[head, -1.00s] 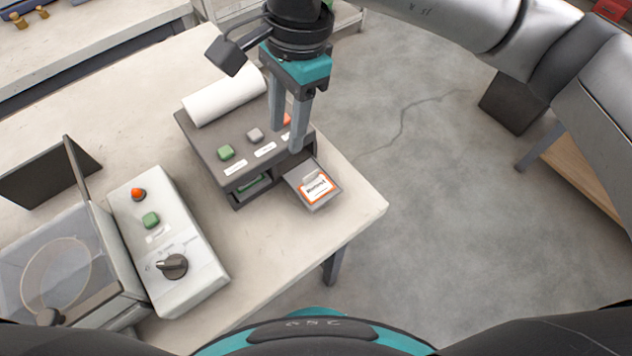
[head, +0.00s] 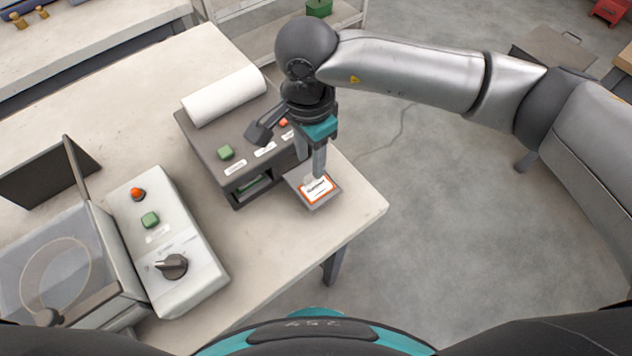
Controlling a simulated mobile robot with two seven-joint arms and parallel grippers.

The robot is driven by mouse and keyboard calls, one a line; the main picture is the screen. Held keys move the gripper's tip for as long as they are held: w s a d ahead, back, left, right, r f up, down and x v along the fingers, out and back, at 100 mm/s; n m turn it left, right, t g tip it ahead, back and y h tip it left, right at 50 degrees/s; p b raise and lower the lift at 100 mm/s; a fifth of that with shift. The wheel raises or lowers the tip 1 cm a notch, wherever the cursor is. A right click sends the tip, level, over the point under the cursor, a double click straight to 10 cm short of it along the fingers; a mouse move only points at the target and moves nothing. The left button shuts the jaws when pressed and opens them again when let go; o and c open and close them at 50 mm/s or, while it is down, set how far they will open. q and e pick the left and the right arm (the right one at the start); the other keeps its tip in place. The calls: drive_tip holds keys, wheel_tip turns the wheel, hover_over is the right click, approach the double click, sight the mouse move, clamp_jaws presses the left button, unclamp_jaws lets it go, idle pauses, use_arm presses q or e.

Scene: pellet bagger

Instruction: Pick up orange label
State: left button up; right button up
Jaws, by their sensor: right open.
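The orange label (head: 317,190) is a white card with an orange border and dark print. It lies on the small grey tray (head: 318,206) at the front of the dark label printer (head: 203,155). My right gripper (head: 318,174) points down over the back part of the label, with its fingertips at or just above it. I cannot tell whether they touch it. My left gripper is not in view.
A white paper roll (head: 224,96) sits behind the printer. A grey control box (head: 166,240) with a red button, green button and black knob stands left, beside a machine with a clear lid (head: 45,265). The table's (head: 268,256) right edge is close to the tray.

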sight(309, 174)
drive_tip(key=shift+s+a+f, duration=0.1)
drive_tip(key=shift+a+f, duration=0.05)
drive_tip(key=shift+f, duration=1.8)
clamp_jaws()
